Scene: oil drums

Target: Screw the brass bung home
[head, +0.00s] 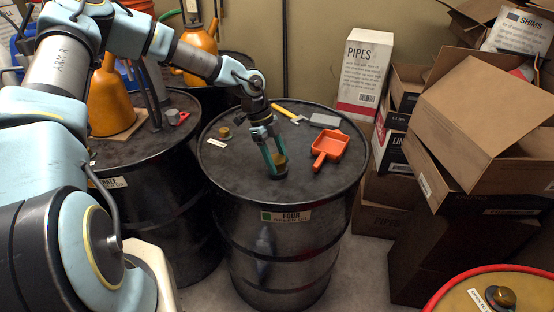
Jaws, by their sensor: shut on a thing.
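My gripper (274,158) points down over the top of the black drum labelled FOUR (240,180). Its teal fingers are shut on a brass bung (281,159), low at the drum top near its middle. Whether the bung is threaded into its hole or only resting there is hidden by the fingers. Another brass-coloured bung (225,132) sits on the same drum top at the back left, beside a small white label.
An orange scoop (328,147), a grey block (325,120) and a yellow-handled tool (284,111) lie on the drum top. A second black drum (150,165) with an orange jug (112,100) stands left. Cardboard boxes (480,115) crowd the right; a red-rimmed drum (470,300) is front right.

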